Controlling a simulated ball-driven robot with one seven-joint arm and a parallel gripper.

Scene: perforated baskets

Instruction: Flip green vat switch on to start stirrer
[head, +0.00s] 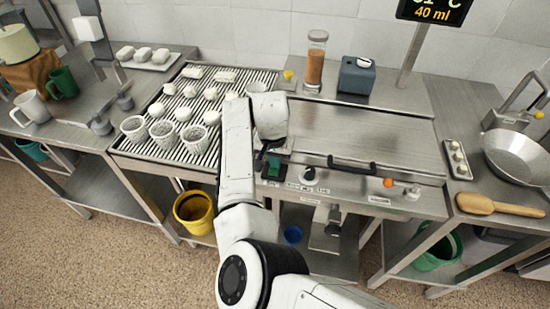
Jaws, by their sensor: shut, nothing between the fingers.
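The green vat switch (272,167) is on the left end of the steel vat's front panel, in a dark housing. The steel vat (365,135) has a flat closed top with a dark handle at its front edge. My gripper (272,150) points down just above and behind the switch, shut and empty. Its fingers are small and partly hidden by my white hand, so I cannot tell whether they touch the switch. The switch's exact tilt is too small to read. No stirrer shows.
A black knob (309,174) and an orange-tipped valve (389,183) are right of the switch. White perforated baskets (164,133) and white pieces lie on the ribbed drainboard (220,78) at left. A yellow bucket (194,212) stands below. A pan (520,152) is at right.

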